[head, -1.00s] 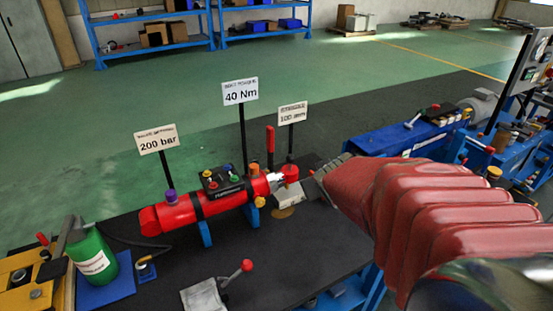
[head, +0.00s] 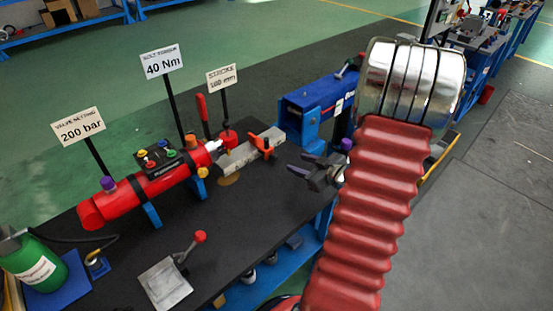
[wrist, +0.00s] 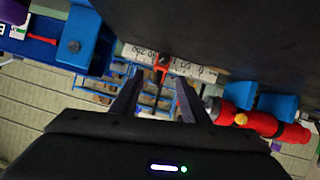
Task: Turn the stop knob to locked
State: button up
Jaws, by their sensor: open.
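An orange stop piece (head: 263,146) sits across the pale scale bar (head: 238,155), beyond the rod end of the red cylinder (head: 150,187). It also shows in the wrist view (wrist: 161,70), between and beyond my fingertips, with the marked scale bar (wrist: 190,66) behind it. A small dark part shows at its upper end; I cannot tell which way the knob is turned. My gripper (head: 301,165) is open and empty, to the right of the stop in the head view. In the wrist view my gripper (wrist: 158,82) has its two fingers spread, apart from the stop.
A blue machine (head: 307,108) stands behind my gripper. A red upright handle (head: 202,107) and three sign posts, including the 40 Nm sign (head: 162,61), rise behind the cylinder. A red-knobbed lever (head: 189,246) stands at the front. The black bench top (head: 240,215) between is clear.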

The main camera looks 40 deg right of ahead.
aim_at(275, 158)
jog(key=shift+s+f+t+y, duration=0.3)
jog(key=shift+s+f+y, duration=0.1)
jog(key=shift+s+f, duration=0.15)
jog(key=shift+a+r, duration=0.1)
jog(key=shift+w, duration=0.1)
jog(key=x, duration=1.3)
jog(key=shift+w+f, duration=0.2)
jog(key=shift+w, duration=0.05)
grip_shut()
